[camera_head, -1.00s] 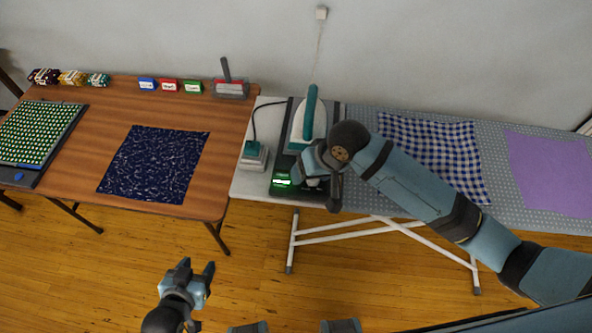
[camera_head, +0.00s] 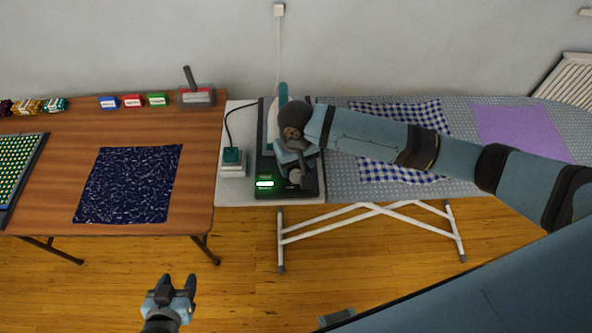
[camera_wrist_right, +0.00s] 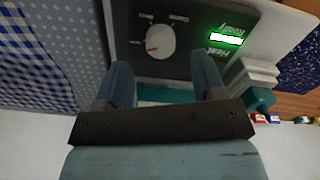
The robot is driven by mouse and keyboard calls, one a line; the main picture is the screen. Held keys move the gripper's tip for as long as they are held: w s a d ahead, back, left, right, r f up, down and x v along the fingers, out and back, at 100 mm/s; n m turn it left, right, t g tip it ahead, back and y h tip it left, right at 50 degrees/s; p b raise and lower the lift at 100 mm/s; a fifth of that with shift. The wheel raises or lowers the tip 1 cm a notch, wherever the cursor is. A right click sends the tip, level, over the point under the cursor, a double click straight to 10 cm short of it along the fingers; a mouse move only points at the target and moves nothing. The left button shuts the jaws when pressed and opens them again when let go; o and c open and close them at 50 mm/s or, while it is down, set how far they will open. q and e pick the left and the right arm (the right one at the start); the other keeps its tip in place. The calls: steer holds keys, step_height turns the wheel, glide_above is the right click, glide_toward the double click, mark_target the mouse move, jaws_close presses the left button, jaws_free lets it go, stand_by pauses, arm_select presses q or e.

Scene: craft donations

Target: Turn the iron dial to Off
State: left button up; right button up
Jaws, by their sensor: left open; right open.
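The iron station (camera_head: 267,190) is a dark base with a lit green and white display, on the left end of the ironing board. The teal and white iron (camera_head: 282,93) rests on it, partly hidden by my right arm. In the right wrist view the dial (camera_wrist_right: 160,42) is a round pale knob with a red pointer mark; its labels are too small to read. My right gripper (camera_wrist_right: 162,68) is open, its fingers on either side of and just short of the dial, holding nothing. My left gripper (camera_head: 176,287) is open and empty over the floor, away from the station.
A small box with a teal top (camera_head: 232,161) stands left of the station. A checked cloth (camera_head: 385,172) and a purple cloth (camera_head: 520,132) lie on the ironing board (camera_head: 345,185). The wooden table (camera_head: 197,160) at left holds a navy cloth (camera_head: 128,185) and small boxes.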

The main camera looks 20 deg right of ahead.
mark_target(296, 174)
steer(key=shift+f, duration=2.15)
steer(key=shift+c, duration=0.4)
